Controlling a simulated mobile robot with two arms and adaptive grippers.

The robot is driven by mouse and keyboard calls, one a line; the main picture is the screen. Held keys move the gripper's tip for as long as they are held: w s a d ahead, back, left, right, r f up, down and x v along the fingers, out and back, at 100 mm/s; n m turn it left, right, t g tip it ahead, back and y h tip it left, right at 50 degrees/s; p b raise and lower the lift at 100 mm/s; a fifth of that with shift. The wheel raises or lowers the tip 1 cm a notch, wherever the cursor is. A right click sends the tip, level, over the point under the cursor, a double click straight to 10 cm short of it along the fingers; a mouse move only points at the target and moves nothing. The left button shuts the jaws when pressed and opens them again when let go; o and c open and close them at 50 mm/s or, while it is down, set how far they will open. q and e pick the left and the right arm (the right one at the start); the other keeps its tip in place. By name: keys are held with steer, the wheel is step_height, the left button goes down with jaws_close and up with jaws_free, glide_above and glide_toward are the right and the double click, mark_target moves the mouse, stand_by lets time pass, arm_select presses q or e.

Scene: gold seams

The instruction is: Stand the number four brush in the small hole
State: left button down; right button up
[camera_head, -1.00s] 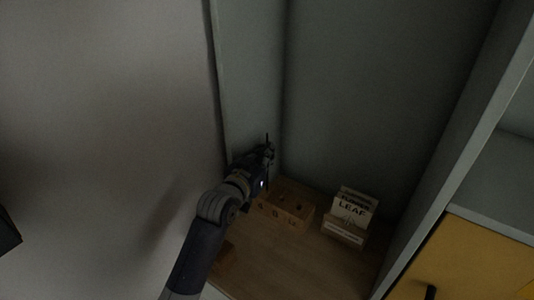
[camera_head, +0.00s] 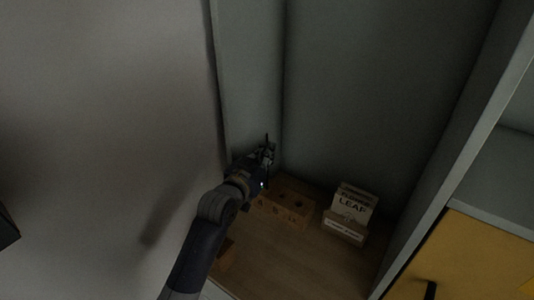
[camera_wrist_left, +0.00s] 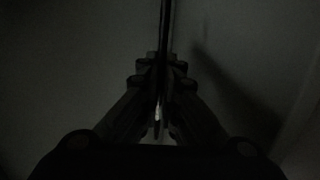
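My left gripper (camera_head: 266,155) is at the back left of the alcove, above and behind the left end of the wooden block. In the left wrist view my left gripper (camera_wrist_left: 160,85) is shut on a thin dark brush (camera_wrist_left: 165,30), which runs between the fingers. The brush (camera_head: 267,140) also shows as a thin dark upright line in the head view. Its number cannot be read. The wooden block (camera_head: 287,212) has marks on its front and dark holes in its top; its left end is partly hidden by my gripper. My right gripper is not in view.
A small brown object (camera_head: 224,252) lies beside my left arm. Grey walls close in left and back. Bare wooden surface (camera_head: 285,262) lies in front.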

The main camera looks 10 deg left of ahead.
arm_select(q)
steer(key=shift+f, duration=0.2)
step_height(320, 180, down, 3)
steer(key=shift+r+b, duration=0.2)
steer(key=shift+b, duration=0.4)
steer(key=shift+f, duration=0.4)
stand_by(0.4)
steer(key=c, duration=1.7)
jaws_free()
steer(key=shift+s, duration=0.1)
steer(key=v, duration=1.2)
